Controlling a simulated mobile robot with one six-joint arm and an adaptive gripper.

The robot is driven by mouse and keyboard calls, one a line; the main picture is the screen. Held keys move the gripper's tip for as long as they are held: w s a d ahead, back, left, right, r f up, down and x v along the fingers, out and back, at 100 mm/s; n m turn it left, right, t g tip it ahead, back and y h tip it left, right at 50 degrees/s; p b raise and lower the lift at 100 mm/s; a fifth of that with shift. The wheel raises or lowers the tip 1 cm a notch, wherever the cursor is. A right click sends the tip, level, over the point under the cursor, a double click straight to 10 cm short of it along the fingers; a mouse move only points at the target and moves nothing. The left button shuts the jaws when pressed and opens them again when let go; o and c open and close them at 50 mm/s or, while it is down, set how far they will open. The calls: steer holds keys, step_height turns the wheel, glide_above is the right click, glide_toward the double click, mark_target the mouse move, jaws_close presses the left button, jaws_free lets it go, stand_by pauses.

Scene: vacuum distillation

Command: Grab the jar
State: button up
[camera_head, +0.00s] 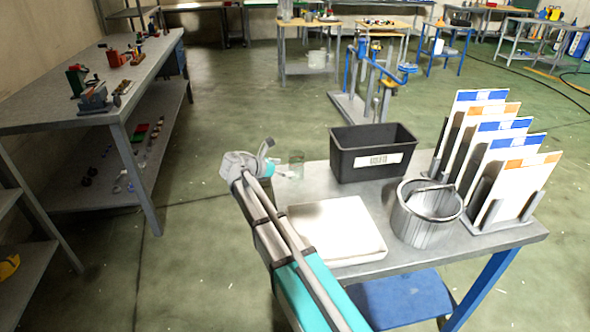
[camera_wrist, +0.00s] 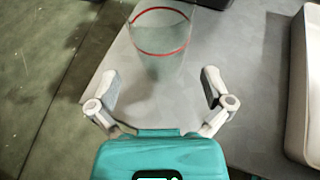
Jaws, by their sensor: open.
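The jar is a clear glass vessel with red rings, seen in the wrist view (camera_wrist: 160,45) near the corner of the grey metal table (camera_wrist: 248,120). In the head view a faint see-through jar (camera_head: 297,162) stands at the table's left edge, left of the black bin. My gripper (camera_wrist: 163,82) is open, with one finger on each side of the space just in front of the jar. Nothing is between the fingers. In the head view my gripper (camera_head: 278,172) is at the table's left edge beside the jar, its fingers partly hidden by the wrist.
A black labelled bin (camera_head: 372,160) stands behind and right of the jar. A white slab (camera_head: 336,230), a metal pot (camera_head: 425,222) and a rack of several panels (camera_head: 500,160) fill the table's rest. Open floor (camera_head: 215,160) lies left of the table.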

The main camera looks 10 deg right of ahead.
mark_target(290, 161)
steer(key=shift+b+x, duration=0.95)
steer(key=shift+x, duration=1.7)
steer(key=c, duration=1.1)
steer(key=shift+r, duration=0.25)
step_height(290, 161, up, 2)
steer(key=p, duration=0.2)
steer(key=shift+r+p, duration=0.1)
steer(key=shift+p, duration=0.25)
steer(key=s+a+r+p, duration=0.1)
steer(key=s+r+p, duration=0.2)
steer(key=s, duration=0.1)
steer(key=s+a+r+p, duration=0.1)
steer(key=s+r+p, duration=0.3)
steer(key=s, duration=0.1)
steer(key=s+a+r+p, duration=0.2)
steer(key=s+r+p, duration=0.1)
steer(key=s, duration=0.1)
steer(key=shift+s+a+r, duration=0.15)
steer(key=shift+s+r, duration=0.05)
steer(key=shift+s, duration=0.05)
